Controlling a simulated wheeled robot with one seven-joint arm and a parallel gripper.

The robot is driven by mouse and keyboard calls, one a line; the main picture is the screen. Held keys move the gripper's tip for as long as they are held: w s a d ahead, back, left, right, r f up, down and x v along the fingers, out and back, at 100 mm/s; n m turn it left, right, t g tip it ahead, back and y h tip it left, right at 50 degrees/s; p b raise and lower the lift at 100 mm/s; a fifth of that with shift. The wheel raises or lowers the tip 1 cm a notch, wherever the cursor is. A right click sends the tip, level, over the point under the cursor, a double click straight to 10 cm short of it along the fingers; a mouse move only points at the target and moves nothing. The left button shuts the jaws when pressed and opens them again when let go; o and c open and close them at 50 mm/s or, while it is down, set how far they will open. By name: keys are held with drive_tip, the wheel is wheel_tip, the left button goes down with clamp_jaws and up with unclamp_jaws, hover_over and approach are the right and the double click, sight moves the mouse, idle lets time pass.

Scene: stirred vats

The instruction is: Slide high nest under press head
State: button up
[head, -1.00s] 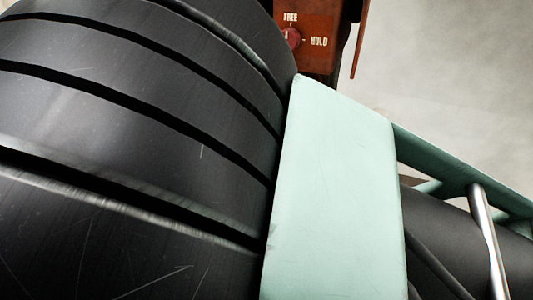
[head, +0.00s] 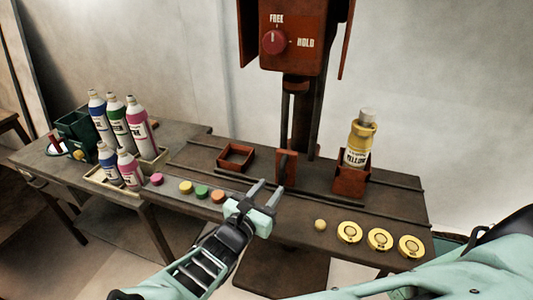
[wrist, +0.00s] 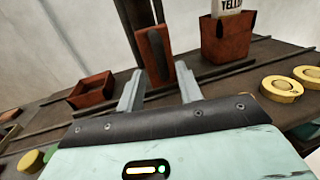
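The taller red nest (head: 350,184) stands at the right on the railed bench, with a yellow-labelled bottle (head: 358,145) upright in it. It also shows in the wrist view (wrist: 226,42). A lower, empty red nest (head: 236,165) sits to the left. Between them stands an upright red plate (head: 286,167), with a dark strip in the wrist view (wrist: 156,55). The red press housing (head: 292,50), with a FREE/HOLD knob (head: 275,42), is above the middle; its underside is unclear. My gripper (head: 268,187) is open and empty, pointing at the plate, apparently just short of it.
Dark rails (head: 390,182) run along the bench (head: 300,208). Several yellow discs (head: 380,240) and a small yellow ball (head: 320,225) lie front right; coloured caps (head: 202,192) lie front left. Several bottles (head: 115,125) and trays crowd the left table.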

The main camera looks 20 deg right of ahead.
sight(280, 175)
drive_tip(key=p+x, duration=0.1)
drive_tip(key=x, duration=0.6)
drive_tip(key=shift+w+d, duration=0.2)
drive_tip(key=shift+c, duration=0.4)
clamp_jaws()
